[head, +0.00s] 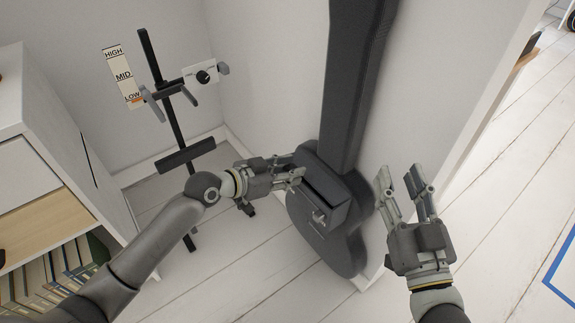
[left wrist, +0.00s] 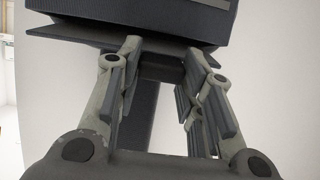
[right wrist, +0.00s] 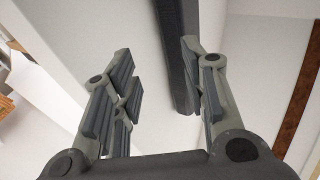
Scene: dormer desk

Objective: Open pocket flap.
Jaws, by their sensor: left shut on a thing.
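A dark grey guitar-shaped bag (head: 348,100) stands against the white wall in the head view. Its lower front has a box-like pocket (head: 333,222) with a small light mark. The pocket flap (head: 320,184) lies along the pocket's top. My left gripper (head: 297,173) is at the flap's left end, shut on its edge. In the left wrist view the flap (left wrist: 95,37) is a thin dark sheet, and a dark tab (left wrist: 162,68) shows between the fingers; the exact grip is partly hidden. My right gripper (head: 398,180) is open and empty, right of the bag.
A black stand (head: 172,120) with a HIGH/MID/LOW card (head: 122,76) and a knob plate (head: 201,74) stands behind my left arm. A white shelf (head: 45,150) with books is at left.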

